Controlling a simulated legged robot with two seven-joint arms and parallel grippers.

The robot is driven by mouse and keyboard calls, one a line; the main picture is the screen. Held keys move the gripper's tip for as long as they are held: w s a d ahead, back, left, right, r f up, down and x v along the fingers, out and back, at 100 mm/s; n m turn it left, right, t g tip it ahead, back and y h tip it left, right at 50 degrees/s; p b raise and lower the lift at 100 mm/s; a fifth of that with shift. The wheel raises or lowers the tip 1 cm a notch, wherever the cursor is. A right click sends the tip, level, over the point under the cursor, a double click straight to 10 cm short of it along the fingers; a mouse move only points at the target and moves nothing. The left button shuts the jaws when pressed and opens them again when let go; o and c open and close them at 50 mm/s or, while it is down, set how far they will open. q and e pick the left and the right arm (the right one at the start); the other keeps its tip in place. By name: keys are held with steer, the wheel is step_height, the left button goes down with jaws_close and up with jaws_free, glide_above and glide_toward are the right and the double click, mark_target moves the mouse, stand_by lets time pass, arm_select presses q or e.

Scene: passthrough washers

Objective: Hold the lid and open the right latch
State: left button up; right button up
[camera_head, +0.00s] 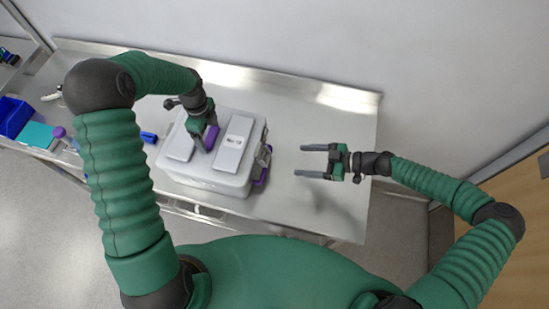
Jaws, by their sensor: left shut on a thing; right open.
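A white-grey box with a lid (234,144) stands on the metal table. A purple handle (211,137) shows on the middle of the lid, and my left gripper (207,139) is shut on it from above. A purple latch (262,177) is on the box's right side; whether it is fastened is too small to tell. My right gripper (312,161) is open and empty to the right of the box, its fingers pointing left toward the latch, apart from it.
The metal table (330,205) is bare around my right gripper, with a raised back edge by the wall. At the left are a blue bin (14,117), a teal box (37,135), a purple-topped item (60,132) and a blue item (149,137).

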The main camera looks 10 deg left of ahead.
mark_target(269, 159)
steer(key=x, duration=1.1)
steer(key=shift+s+a+f, duration=0.1)
steer(key=shift+a+f, duration=0.05)
steer(key=shift+a, duration=0.05)
jaws_close()
